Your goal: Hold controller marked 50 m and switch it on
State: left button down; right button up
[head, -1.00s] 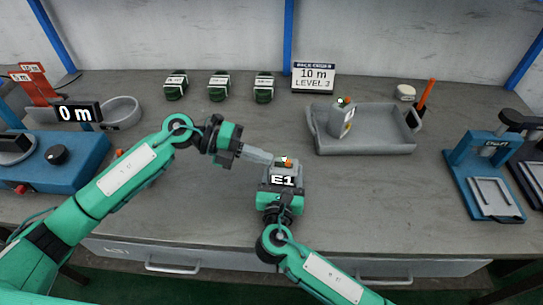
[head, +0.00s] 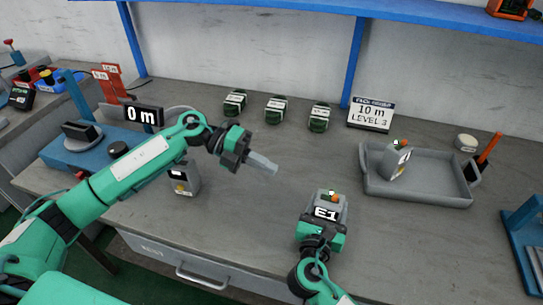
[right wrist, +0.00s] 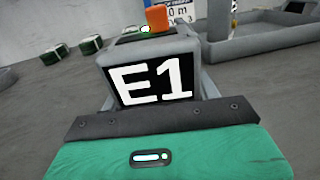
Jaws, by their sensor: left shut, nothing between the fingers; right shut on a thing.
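A grey controller (head: 328,200) with an orange switch on top and a display reading "E1" is in my right gripper (head: 323,222), which is shut on it; the controller (right wrist: 150,75) also fills the middle of the right wrist view. It is upright above the table's front part. No "50 m" mark is readable on it. My left gripper (head: 262,164) is shut and empty, up and to the left of this controller and apart from it. A similar grey controller (head: 393,162) stands tilted in the grey tray (head: 420,192). Another grey unit (head: 185,179) stands beneath my left arm.
A sign (head: 371,114) reads "10 m LEVEL 3". Several dark green blocks stand along the back, one (head: 319,117) near the sign. A blue press with a display (head: 144,115) reading "0 m" is at left. The table's middle is clear.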

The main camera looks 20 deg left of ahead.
jog(key=o, duration=1.1)
